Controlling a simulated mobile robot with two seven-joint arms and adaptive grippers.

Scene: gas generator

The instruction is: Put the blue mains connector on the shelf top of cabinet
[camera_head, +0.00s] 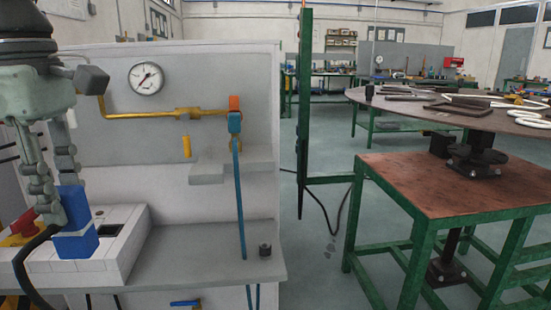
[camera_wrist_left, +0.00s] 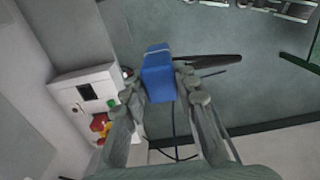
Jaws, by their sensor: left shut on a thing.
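The blue mains connector (camera_head: 76,235) is upright in my left gripper (camera_head: 60,195), with a black cable trailing down left from it. In the left wrist view the blue connector (camera_wrist_left: 158,78) sits between the two fingertips of the left gripper (camera_wrist_left: 158,88). In the head view it appears in front of a white control box (camera_head: 112,240); whether they touch cannot be told. The cabinet has a grey shelf (camera_head: 205,262) to the right of the connector, with a small stepped ledge (camera_head: 235,165) above it. My right gripper is not in view.
A gauge (camera_head: 146,78), yellow pipe (camera_head: 150,115) and blue hose (camera_head: 240,200) are on the cabinet panel. A red emergency button (camera_head: 24,222) is at left. The shelf middle is bare.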

